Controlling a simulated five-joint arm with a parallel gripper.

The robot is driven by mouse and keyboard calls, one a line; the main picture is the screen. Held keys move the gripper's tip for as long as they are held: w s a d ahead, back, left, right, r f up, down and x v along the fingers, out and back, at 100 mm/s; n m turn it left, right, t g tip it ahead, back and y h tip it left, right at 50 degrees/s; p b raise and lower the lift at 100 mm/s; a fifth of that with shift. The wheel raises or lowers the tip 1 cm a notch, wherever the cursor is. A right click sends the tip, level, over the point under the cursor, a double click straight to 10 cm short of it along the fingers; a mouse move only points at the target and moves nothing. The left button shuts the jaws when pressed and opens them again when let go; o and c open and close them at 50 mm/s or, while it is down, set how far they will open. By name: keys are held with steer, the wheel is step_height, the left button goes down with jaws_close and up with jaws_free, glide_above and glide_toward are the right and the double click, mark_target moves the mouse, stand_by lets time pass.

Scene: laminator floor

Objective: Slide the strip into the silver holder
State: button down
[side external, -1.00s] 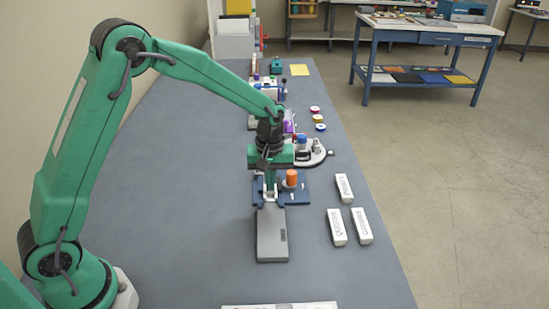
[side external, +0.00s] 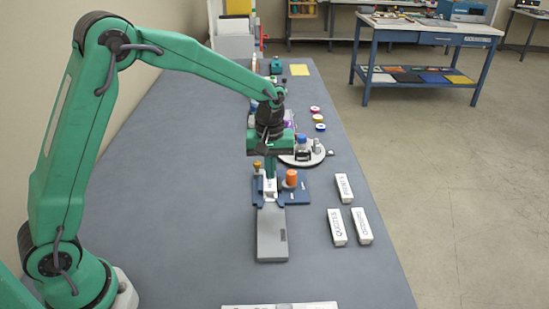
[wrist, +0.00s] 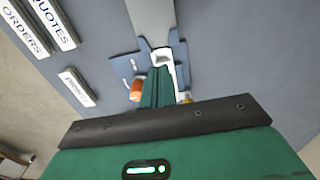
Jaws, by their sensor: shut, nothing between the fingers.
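The silver holder (side external: 271,236) is a long flat grey block lying on the bench, with its far end against a blue fixture (side external: 295,190). It also shows at the top of the wrist view (wrist: 150,16). A white piece, apparently the strip (side external: 270,188), sits in the middle of the blue fixture, at the holder's far end. In the wrist view a white U-shaped part (wrist: 164,54) shows there, partly hidden by my fingers. My gripper (side external: 270,173) is over the fixture, shut and empty, pointing down. I cannot tell how far the strip reaches into the holder.
An orange cylinder (side external: 291,178) stands on the fixture's right side, and a small amber knob (side external: 257,166) on its left. Several white labelled blocks (side external: 337,227) lie to the right. A round grey stand (side external: 303,155) is behind. The bench left of the holder is clear.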

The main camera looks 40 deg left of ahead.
steer(key=shift+r, duration=0.15)
step_height(320, 180, up, 5)
steer(key=shift+f, duration=0.1)
stand_by(0.5)
steer(key=s+a+r+m+t, duration=0.3)
steer(key=s+r+m, duration=0.1)
steer(key=s+r, duration=0.7)
steer(key=s+a+f+m+t, duration=0.1)
steer(key=s+m, duration=0.4)
steer(key=s, duration=0.9)
steer(key=shift+s+a+f+t, duration=0.2)
steer(key=shift+s+t, duration=0.1)
steer(key=shift+t, duration=0.5)
steer(key=c, duration=2.1)
jaws_free()
